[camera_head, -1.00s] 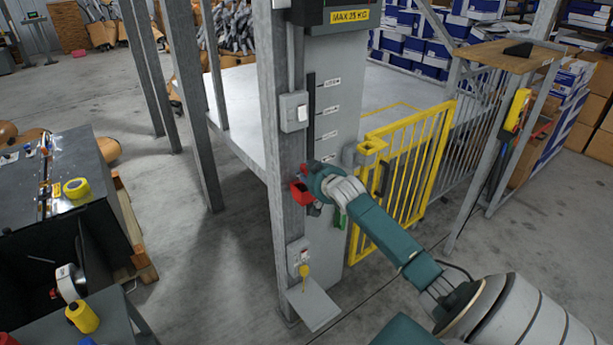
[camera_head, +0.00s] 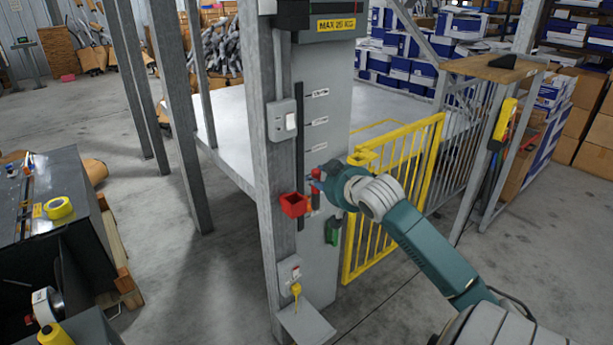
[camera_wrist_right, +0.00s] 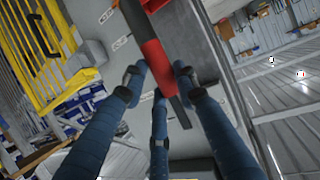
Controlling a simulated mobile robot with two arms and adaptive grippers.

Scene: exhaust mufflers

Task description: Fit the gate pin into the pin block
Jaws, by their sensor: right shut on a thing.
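A red piece, likely the gate pin (camera_head: 315,201), is in my right gripper (camera_head: 318,187), by the front of the grey column. In the right wrist view the red piece (camera_wrist_right: 156,66) is a rounded bar between the fingers of the right gripper (camera_wrist_right: 160,85); its far end is unclear. A red open-topped box (camera_head: 293,204), possibly the pin block, is fixed on the post just left of the gripper. The held piece looks apart from it. A green part (camera_head: 333,229) sits on the column below the gripper. My left gripper is out of view.
The yellow gate (camera_head: 395,195) stands right of the column. A switch box (camera_head: 284,121) is above the red box, and a small box with a yellow plug (camera_head: 295,288) is below. A dark bench (camera_head: 55,190) is at left. Open floor lies between.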

